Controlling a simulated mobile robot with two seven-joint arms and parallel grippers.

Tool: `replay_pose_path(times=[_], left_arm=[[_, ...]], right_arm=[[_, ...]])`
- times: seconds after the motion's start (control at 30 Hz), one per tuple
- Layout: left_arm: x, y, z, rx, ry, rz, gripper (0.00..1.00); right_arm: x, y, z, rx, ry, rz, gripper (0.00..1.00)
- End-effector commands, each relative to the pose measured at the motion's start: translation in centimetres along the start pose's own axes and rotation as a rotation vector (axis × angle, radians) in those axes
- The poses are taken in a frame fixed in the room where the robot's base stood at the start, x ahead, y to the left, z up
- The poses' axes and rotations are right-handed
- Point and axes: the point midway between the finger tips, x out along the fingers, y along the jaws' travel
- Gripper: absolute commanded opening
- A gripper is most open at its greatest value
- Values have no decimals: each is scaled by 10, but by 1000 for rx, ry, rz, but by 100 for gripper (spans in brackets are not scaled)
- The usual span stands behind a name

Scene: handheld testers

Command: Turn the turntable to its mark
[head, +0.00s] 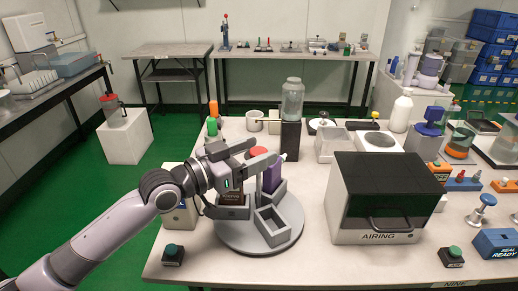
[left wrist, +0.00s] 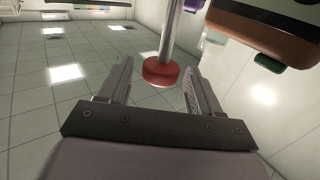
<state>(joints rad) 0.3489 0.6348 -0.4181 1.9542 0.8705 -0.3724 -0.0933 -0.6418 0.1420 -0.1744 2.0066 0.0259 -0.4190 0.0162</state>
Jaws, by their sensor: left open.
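The turntable (head: 237,238) is a grey disc at the front middle of the white table in the head view. It carries grey bins, one open and empty (head: 271,222), one with a purple block (head: 272,179), one with a dark brown box (head: 231,198). My left gripper (head: 258,163) is over the turntable's far part, open. In the left wrist view, a red knob (left wrist: 161,73) on a grey rod (left wrist: 171,35) shows at the fingertips, between the two fingers; contact cannot be told. A red top (head: 257,151) shows behind the gripper. I cannot make out the mark. My right gripper is out of view.
A black box labelled AIRING (head: 376,238) stands close right of the turntable. A button box (head: 173,255) is at front left. A black stand with a jar (head: 292,100) is behind. Bare tabletop lies in front of the turntable.

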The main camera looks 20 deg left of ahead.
Motion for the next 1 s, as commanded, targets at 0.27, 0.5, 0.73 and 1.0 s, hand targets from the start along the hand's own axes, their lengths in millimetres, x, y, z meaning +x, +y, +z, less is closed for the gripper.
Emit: replay_pose_path(times=[0.27, 0.5, 0.73, 1.0], left_arm=[[12, 0, 0, 2, -1, 1, 64], [12, 0, 0, 1, -1, 1, 41], [12, 0, 0, 1, -1, 1, 0], [11, -2, 0, 1, -1, -5, 0]], right_arm=[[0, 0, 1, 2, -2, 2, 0], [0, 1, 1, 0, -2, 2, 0], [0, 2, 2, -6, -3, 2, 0], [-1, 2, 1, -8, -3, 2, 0]])
